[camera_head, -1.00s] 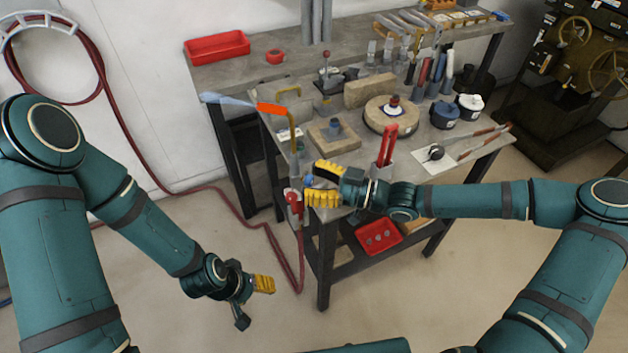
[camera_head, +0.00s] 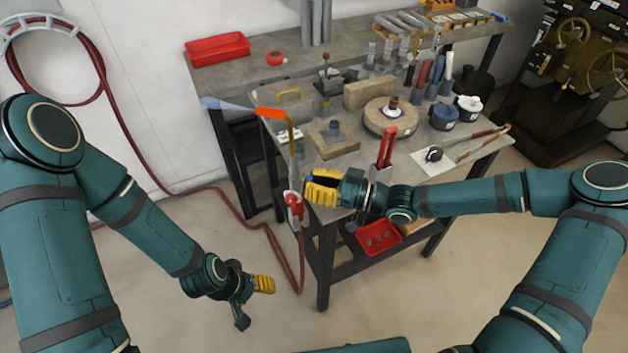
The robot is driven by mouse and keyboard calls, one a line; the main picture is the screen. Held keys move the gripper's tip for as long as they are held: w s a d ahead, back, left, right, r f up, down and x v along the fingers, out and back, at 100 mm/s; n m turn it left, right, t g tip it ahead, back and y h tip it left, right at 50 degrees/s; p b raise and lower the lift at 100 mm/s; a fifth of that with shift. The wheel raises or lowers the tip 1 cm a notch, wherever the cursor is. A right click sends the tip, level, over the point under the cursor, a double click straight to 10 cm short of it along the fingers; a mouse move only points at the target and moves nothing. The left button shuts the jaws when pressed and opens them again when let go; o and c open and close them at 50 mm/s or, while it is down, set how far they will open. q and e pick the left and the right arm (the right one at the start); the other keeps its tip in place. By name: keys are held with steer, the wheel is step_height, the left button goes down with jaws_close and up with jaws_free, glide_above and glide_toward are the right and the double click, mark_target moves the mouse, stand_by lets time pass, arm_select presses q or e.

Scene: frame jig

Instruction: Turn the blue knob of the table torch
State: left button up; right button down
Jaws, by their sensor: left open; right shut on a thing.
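The table torch stands at the table's near left corner. Its brass tube (camera_head: 291,136) rises to an orange nozzle (camera_head: 271,112), and a pale blue flame (camera_head: 228,105) points left from it. A red fitting (camera_head: 293,203) sits low on the torch. My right gripper (camera_head: 309,187) is at the torch body, its yellow fingers shut at the place of the blue knob. The fingers hide the knob, so its angle cannot be seen. My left gripper (camera_head: 255,300) is open and empty, low over the floor, left of the table.
A red hose (camera_head: 262,228) runs across the floor up to the torch. On the table (camera_head: 350,165) are a block with a fitting (camera_head: 333,138), a round stone disc (camera_head: 390,117) and red-handled tool (camera_head: 386,148). A red tray (camera_head: 378,239) is below.

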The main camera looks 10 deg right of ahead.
steer(key=m+p, duration=0.3)
steer(key=m, duration=0.7)
steer(key=shift+s+f, duration=0.1)
steer(key=shift+p, duration=0.3)
steer(key=c, duration=0.7)
jaws_free()
steer(key=shift+c, duration=0.2)
